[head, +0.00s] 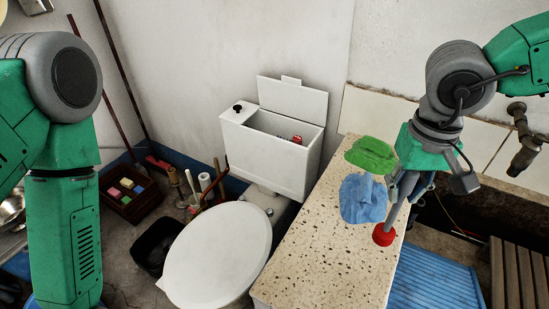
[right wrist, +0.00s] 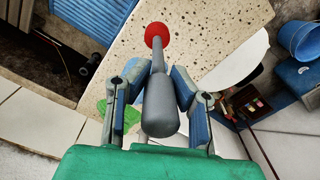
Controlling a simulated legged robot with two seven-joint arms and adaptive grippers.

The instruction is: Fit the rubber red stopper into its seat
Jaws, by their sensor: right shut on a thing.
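The red stopper (head: 384,235) is a round red head on a long grey stem with a thick grey handle. My right gripper (head: 395,195) is shut on its grey stem, with the red head pointing down over the speckled stone top (head: 310,255). In the right wrist view the red head (right wrist: 157,35) shows beyond the fingertips (right wrist: 157,78), against the speckled stone. I cannot tell whether the head touches the stone.
A blue cloth (head: 362,200) and a green cloth (head: 370,154) lie near the gripper. A toilet (head: 220,250) with an open cistern (head: 265,160) stands left. A blue ribbed mat (head: 435,278), a wooden slatted thing (head: 508,275) and a wall tap (head: 524,145) are right.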

